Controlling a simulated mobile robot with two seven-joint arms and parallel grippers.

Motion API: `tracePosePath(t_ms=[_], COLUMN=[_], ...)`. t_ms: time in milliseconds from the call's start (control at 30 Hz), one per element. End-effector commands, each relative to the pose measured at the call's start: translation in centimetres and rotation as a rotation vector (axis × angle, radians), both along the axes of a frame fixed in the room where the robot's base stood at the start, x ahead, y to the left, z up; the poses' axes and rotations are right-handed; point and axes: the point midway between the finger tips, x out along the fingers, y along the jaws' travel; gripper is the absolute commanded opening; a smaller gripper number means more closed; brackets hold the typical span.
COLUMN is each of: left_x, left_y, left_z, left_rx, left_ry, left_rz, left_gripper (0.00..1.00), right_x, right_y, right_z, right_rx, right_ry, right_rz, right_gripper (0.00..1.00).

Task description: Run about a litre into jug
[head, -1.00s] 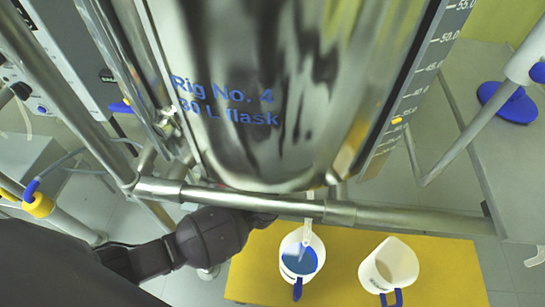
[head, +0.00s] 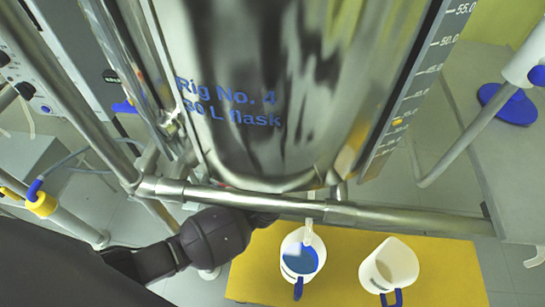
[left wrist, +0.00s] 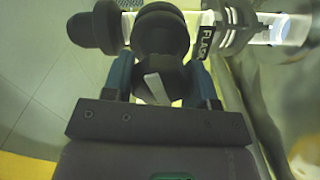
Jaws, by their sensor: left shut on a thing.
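A white jug (head: 291,243) with a blue handle stands on the yellow table under the flask's outlet tube (head: 308,236), with blue liquid (head: 299,262) inside. A second white jug (head: 373,273) with a blue handle stands to its right; I see no liquid in it. The steel-looking 30 L flask (head: 270,90), marked Rig No. 4, hangs above. In the left wrist view my left gripper (left wrist: 162,78) is shut on a dark valve knob (left wrist: 160,40), beside a label reading FLAS. In the head view its fingers are hidden behind the rig's bar. My right gripper is not in view.
A metal rig bar (head: 400,219) crosses below the flask, above the yellow table (head: 345,240). A graduated scale (head: 425,85) runs along the flask's right side. A grey bench (head: 500,170) stands at the right.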

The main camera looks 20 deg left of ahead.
Motion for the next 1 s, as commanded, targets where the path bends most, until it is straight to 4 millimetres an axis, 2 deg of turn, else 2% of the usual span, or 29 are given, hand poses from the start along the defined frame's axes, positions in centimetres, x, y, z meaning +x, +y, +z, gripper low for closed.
tracePosePath(t_ms=[33, 400, 967, 1000], left_x=[0.32, 0.32, 0.32, 0.32], left_y=[0.08, 0.07, 0.07, 0.07], left_z=[0.54, 0.48, 0.45, 0.44], left_rx=[0.031, 0.182, 0.207, 0.207], left_ry=[0.000, 0.045, 0.052, 0.052], left_rz=[0.001, 0.001, 0.001, 0.001], left_gripper=[0.29, 0.29, 0.29, 0.59], right_x=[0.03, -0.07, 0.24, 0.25], right_y=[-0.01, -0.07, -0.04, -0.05], right_z=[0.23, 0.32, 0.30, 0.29], right_rx=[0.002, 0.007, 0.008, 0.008], right_ry=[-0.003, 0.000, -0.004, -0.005], right_rz=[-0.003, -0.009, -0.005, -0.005], right_gripper=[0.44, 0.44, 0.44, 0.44])
